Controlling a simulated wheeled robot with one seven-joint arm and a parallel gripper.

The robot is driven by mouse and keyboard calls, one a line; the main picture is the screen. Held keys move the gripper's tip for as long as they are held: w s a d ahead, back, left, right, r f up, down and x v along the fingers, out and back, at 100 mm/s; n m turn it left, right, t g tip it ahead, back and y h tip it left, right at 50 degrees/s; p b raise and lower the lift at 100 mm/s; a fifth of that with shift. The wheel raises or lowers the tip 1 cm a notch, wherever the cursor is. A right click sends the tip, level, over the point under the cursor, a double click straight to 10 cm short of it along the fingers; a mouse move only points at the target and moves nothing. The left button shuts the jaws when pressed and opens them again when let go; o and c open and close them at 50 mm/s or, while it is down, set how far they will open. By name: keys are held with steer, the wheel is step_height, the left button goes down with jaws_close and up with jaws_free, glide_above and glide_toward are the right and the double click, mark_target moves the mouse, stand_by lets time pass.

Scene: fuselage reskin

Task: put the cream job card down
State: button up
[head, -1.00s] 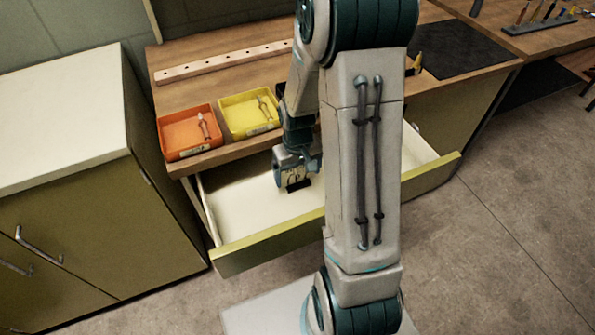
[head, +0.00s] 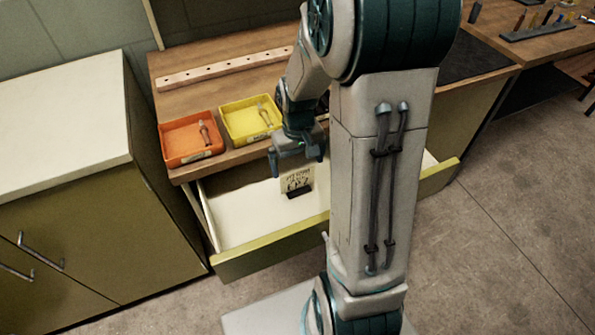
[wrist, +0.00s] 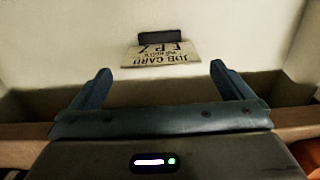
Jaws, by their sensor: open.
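The cream job card (head: 296,179) stands upright in a small dark holder (head: 299,193) inside the open drawer (head: 240,215). In the wrist view the card (wrist: 161,54) shows its printed lettering, with the dark base (wrist: 160,37) beyond it. My gripper (head: 296,163) is open and empty, above the card and apart from it. In the wrist view my gripper's fingers (wrist: 160,85) are spread wide, with the card ahead of the gap between them.
An orange tray (head: 168,155) and a yellow tray (head: 235,132), each holding a small part, sit on the bench just behind the drawer. A drilled wooden strip (head: 225,66) lies farther back. A cream-topped cabinet (head: 60,110) stands at left. The drawer's left floor is clear.

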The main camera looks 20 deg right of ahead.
step_height(320, 180, up, 4)
steer(key=shift+r, duration=0.25)
steer(key=s+a+r+t, duration=0.1)
steer(key=s+a+r, duration=0.2)
steer(key=s, duration=0.3)
steer(key=s+a+r+t, duration=0.1)
steer(key=s+a+r, duration=0.2)
steer(key=s+r, duration=0.3)
steer(key=shift+s, duration=0.55)
steer(key=shift+r, duration=0.1)
steer(key=shift+c, duration=0.3)
